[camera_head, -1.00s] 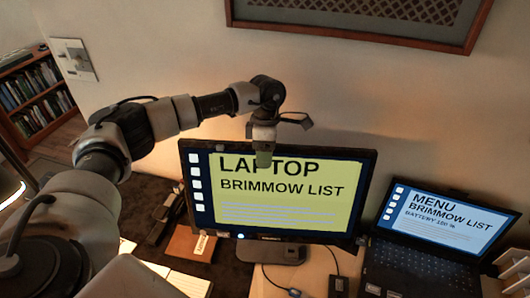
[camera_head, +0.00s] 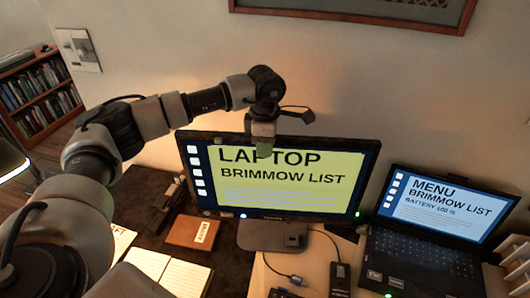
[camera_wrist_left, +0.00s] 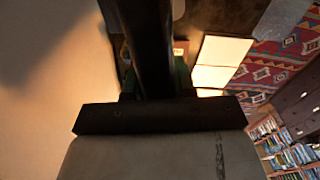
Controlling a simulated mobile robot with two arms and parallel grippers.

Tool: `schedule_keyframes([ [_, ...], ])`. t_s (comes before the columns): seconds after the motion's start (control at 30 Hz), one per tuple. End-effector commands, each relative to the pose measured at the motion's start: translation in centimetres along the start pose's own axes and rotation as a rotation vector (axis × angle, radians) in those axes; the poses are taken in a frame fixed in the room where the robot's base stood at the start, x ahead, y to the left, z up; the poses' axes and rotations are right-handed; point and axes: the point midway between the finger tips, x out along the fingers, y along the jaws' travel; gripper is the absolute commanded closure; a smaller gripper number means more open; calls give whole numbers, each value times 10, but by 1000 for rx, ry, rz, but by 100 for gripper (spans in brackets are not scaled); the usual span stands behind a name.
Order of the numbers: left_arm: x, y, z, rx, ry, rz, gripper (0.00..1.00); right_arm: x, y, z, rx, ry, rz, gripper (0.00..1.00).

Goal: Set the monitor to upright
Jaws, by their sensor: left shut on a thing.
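The monitor (camera_head: 300,185) stands on its grey base (camera_head: 272,236) on the desk, its lit screen showing a yellow page headed "LAPTOP BRIMMOW LIST". Its panel looks close to upright; the exact tilt is hard to tell from above. My left gripper (camera_head: 263,138) is shut on the monitor's top edge, left of its middle, with a finger in front of the screen. In the left wrist view the dark edge of the monitor (camera_wrist_left: 150,45) runs between the fingers. My right gripper is not in view.
An open laptop (camera_head: 425,235) stands close to the monitor's right. A brown notebook (camera_head: 192,232), an open book (camera_head: 165,272) and a cable with a small black box (camera_head: 340,278) lie on the desk. The wall is close behind; a bookshelf (camera_head: 40,95) stands far left.

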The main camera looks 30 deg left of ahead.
Motion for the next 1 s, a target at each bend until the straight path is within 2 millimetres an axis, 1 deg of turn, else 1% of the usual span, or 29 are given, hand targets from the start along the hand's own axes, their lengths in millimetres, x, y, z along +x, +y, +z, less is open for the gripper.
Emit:
schedule_keyframes([
  [0.07,-2,0,0,1,-1,11,100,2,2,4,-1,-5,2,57],
  [0.13,-3,-1,0,1,-1,11,100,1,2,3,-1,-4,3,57],
  [0.3,-3,0,0,1,-1,11,100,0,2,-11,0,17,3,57],
  [0.33,-3,0,0,0,-2,11,71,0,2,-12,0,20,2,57],
  [0.47,-2,0,0,0,-1,10,52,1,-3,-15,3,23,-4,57],
  [0.5,-2,0,0,0,-1,10,49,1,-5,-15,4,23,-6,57],
  [0.63,-2,0,0,0,-1,9,49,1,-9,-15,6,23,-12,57],
  [0.8,-4,0,0,0,-1,10,49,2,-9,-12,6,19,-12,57],
  [0.87,-9,0,1,0,-3,11,49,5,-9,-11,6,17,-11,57],
  [0.97,-24,0,1,1,-5,13,49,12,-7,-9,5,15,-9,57],
  [1.0,-31,0,1,1,-4,13,49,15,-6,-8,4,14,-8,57],
])
